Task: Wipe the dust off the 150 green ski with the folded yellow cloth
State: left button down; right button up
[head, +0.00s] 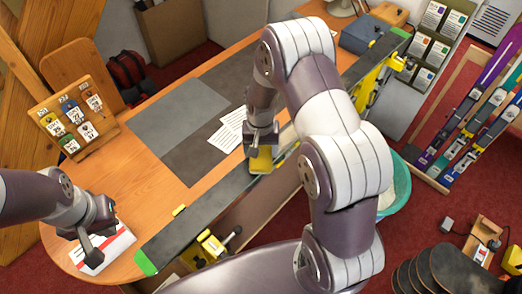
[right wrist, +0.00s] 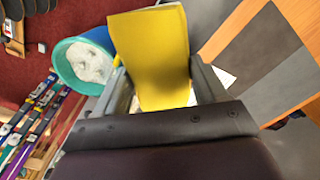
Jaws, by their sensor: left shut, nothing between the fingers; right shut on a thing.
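The long dark ski (head: 200,216) with green ends lies base up along the front edge of the bench in the head view. My right arm hides part of its middle. My right gripper (head: 261,141) is shut on the folded yellow cloth (head: 261,162), which is over the ski's middle; I cannot tell whether it touches. In the right wrist view the cloth (right wrist: 152,55) stands out between the fingers. My left gripper (head: 90,250) is shut and empty above a white and red card at the bench's left end. The dust is too faint to make out.
Yellow vises (head: 213,243) hold the ski. A tag board (head: 75,115) stands at the back left, and grey mats (head: 180,125) and paper sheets lie on the bench. A teal bin (head: 400,190) stands on the floor at right; a ski rack (head: 470,120) is beyond it.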

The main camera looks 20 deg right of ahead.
aim_at(263, 148)
jog(key=shift+r+p, duration=0.3)
jog(key=shift+r, duration=0.35)
jog(key=shift+w+d+r, duration=0.2)
jog(key=shift+d+r, duration=0.15)
jog(key=shift+r, duration=0.1)
jog(key=shift+d+r, duration=0.1)
jog(key=shift+r, duration=0.25)
jog(key=shift+s+a+r, duration=0.1)
jog(key=shift+a+r, duration=0.05)
jog(key=shift+r, duration=0.6)
jog(key=shift+s+a+r, duration=0.1)
jog(key=shift+a+r, duration=0.05)
jog(key=shift+r, duration=0.7)
jog(key=shift+w+d, duration=0.1)
jog(key=shift+d, duration=0.05)
